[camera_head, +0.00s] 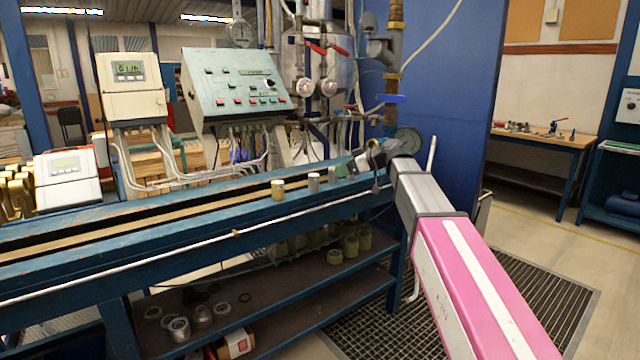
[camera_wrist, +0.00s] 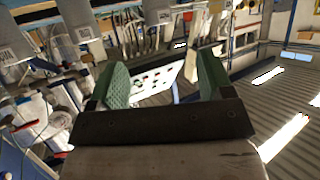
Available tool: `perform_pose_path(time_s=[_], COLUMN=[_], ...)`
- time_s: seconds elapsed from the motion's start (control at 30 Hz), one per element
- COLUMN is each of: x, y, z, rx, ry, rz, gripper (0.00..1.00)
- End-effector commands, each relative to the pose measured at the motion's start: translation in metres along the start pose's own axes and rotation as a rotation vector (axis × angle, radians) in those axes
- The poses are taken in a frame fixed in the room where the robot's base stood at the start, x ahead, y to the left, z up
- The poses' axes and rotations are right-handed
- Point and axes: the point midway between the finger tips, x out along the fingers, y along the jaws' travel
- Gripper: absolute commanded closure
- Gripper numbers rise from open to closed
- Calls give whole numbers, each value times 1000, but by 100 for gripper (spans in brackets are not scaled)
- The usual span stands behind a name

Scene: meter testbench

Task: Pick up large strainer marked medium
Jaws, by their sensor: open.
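Several small cylinders stand upright in a row on the blue bench in the head view. The left one (camera_head: 278,190) is brass-coloured with a pale upper part and looks the widest. A greyer one (camera_head: 313,182) stands to its right, and a narrow grey one (camera_head: 332,174) is further right. Their markings are too small to read, so I cannot tell which is the medium strainer. My gripper (camera_wrist: 160,78) has green finger pads spread apart with nothing held between them. In the head view my arm ends right of the cylinders, apart from them; its fingers are unclear there.
The blue bench (camera_head: 180,238) has a long rail-like top. A green control panel (camera_head: 237,85) and a meter box (camera_head: 131,88) stand behind it. A lower shelf (camera_head: 265,325) holds several round parts.

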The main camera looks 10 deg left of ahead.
Motion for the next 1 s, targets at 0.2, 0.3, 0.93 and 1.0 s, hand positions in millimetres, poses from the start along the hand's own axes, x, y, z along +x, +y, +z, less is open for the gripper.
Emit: perform_pose_path(time_s=[0.2, 0.3, 0.93, 1.0], x=[12, 26, 96, 104], y=[0, 0, 3, 3], z=[-9, -9, -6, -5], rx=[-19, -19, -17, -17], ry=[16, 15, 13, 13], rz=[-7, -9, -7, -7], gripper=[26, 26, 26, 26])
